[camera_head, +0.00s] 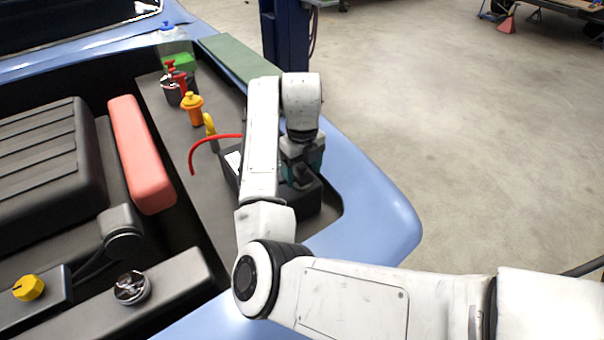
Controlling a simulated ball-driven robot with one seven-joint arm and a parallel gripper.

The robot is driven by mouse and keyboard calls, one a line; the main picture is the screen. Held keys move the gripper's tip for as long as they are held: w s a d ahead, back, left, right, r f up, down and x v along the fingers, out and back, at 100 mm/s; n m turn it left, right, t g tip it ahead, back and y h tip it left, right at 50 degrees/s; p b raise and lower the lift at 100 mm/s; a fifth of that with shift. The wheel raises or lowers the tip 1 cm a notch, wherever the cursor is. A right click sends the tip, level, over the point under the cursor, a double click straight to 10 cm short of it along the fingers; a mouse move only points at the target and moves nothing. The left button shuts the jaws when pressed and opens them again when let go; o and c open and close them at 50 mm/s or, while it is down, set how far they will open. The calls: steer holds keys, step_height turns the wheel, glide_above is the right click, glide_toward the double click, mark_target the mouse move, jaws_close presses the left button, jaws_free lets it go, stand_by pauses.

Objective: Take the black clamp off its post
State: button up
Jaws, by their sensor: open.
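A dark battery (308,205) sits in the right corner of the engine bay, partly covered by my white arm. My gripper (301,184) hangs over the battery, pointing down, with its dark fingers close to the battery top and open. I cannot make out the black clamp or its post; dark parts merge around the fingertips. I cannot tell whether the fingers stand around the clamp or touch it.
A red cable (207,143) arcs left of the battery. Orange (193,110) and yellow (210,125) caps stand behind it. A red block (141,153) and a black engine cover (50,165) lie left. The blue body edge (385,210) borders the battery; open floor lies right.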

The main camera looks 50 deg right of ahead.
steer(key=shift+c, duration=0.4)
steer(key=c, duration=1.1)
steer(key=shift+r, duration=0.2)
